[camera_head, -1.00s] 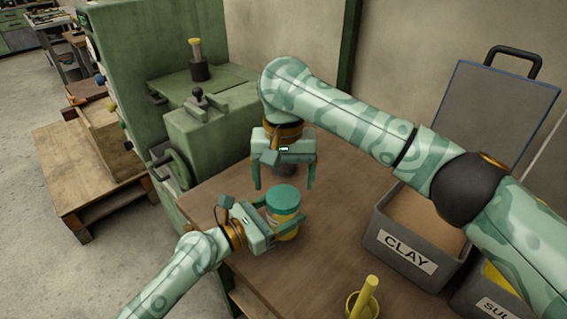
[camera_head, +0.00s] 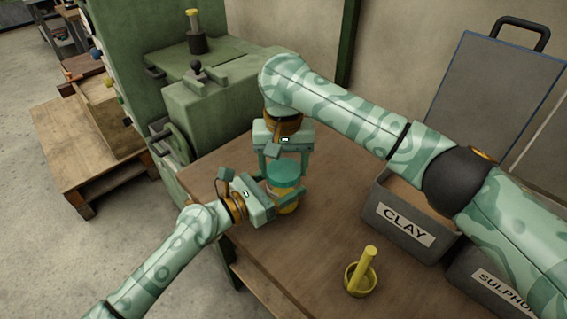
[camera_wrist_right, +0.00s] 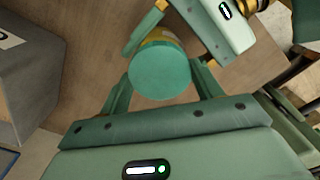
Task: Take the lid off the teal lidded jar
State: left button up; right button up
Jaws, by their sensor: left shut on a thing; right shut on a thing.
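The teal lidded jar stands upright near the left edge of the wooden table; its yellow body (camera_head: 288,203) shows below the teal lid (camera_head: 284,172). My left gripper (camera_head: 281,200) comes from the left and is shut on the jar body. My right gripper (camera_head: 284,170) reaches down from above, its fingers shut on the lid. In the right wrist view the round lid top (camera_wrist_right: 160,71) sits between the two fingers of my right gripper. The lid is on the jar, and part of the body is hidden by the left fingers.
A grey bin marked CLAY (camera_head: 408,222) and one marked SULPHUR, partly cut off (camera_head: 490,280), stand at the right. A yellow mortar with a pestle (camera_head: 361,275) stands at the front. A green machine (camera_head: 205,110) is beyond the table's left edge. The table middle is clear.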

jog(key=n, duration=0.7)
jog(key=shift+n, duration=0.3)
jog(key=n, duration=1.5)
jog(key=shift+n, duration=0.3)
jog(key=n, duration=0.3)
jog(key=shift+r, duration=0.1)
jog(key=n, duration=0.9)
